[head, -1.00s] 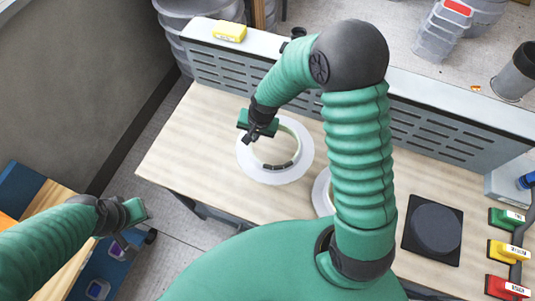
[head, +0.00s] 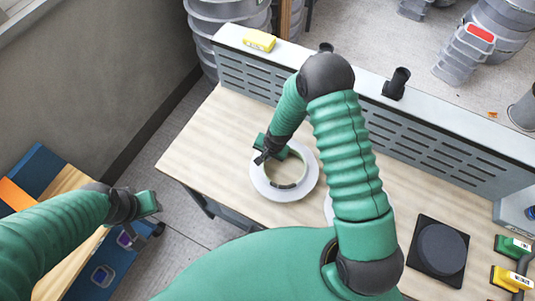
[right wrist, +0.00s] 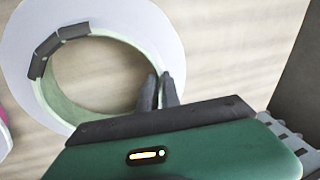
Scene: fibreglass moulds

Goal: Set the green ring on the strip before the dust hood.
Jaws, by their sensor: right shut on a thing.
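The green ring (head: 286,184) is a pale green band with a wide white flange and dark blocks along part of its wall. My right gripper (head: 268,150) is shut on its wall at the far left side. In the right wrist view the fingers (right wrist: 164,90) pinch the green ring (right wrist: 60,98) at its right side. I cannot tell whether the flange touches the bench. The dust hood (head: 400,135) is the slotted grey panel along the bench's back edge. The strip of bench before it (head: 230,112) is bare at the left. My left gripper (head: 146,203) is off the bench; its jaw opening is unclear.
A second white ring (head: 328,208) is mostly hidden behind my right arm. A yellow block (head: 259,41) and a black cylinder (head: 397,82) stand on the hood's top.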

